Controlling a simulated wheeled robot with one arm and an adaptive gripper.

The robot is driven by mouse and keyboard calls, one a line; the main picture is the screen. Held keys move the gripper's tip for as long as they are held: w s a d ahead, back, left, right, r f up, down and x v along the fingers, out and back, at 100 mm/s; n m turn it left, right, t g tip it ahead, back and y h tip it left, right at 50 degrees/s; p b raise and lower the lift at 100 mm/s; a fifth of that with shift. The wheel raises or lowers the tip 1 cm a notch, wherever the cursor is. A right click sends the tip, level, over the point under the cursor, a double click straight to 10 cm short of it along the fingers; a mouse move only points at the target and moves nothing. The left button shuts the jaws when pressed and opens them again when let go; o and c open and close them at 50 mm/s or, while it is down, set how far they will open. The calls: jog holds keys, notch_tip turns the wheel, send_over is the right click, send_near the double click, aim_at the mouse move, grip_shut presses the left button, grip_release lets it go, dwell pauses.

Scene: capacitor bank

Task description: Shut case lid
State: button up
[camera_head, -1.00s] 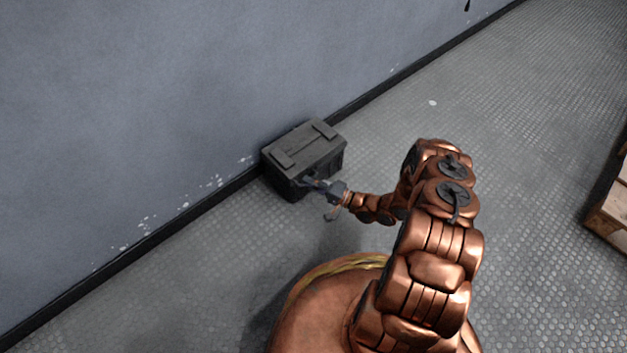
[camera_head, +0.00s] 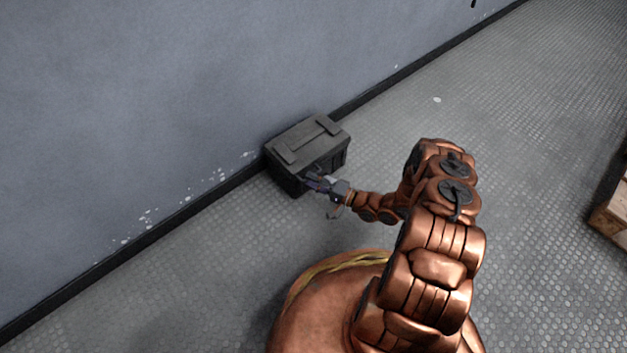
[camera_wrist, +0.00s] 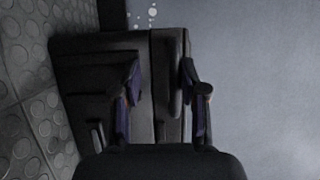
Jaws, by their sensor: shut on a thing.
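The dark grey case (camera_head: 333,160) stands on the floor against the wall. Its lid (camera_head: 307,141) lies down over the body, with two raised blocks on top. Any small gap at the front edge is too small to tell. My gripper (camera_head: 314,182) is at the front face of the case, near its left front corner. In the wrist view the case (camera_wrist: 80,75) fills the middle, and my gripper (camera_wrist: 158,100) has a finger on each side of the lid's edge (camera_wrist: 160,60). It is shut on the lid's edge; the exact contact is hard to see.
The wall (camera_head: 130,110) with its black skirting runs directly behind the case. A wooden pallet (camera_head: 610,215) stands at the far right. The studded floor (camera_head: 520,130) is clear between the case and the pallet.

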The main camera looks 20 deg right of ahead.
jog(key=shift+s+a+f, duration=0.1)
dwell(0.3)
jog(key=shift+s+d, duration=0.25)
jog(key=shift+d, duration=0.05)
jog(key=v, duration=1.1)
jog(key=shift+d, duration=0.15)
jog(key=shift+w, duration=0.1)
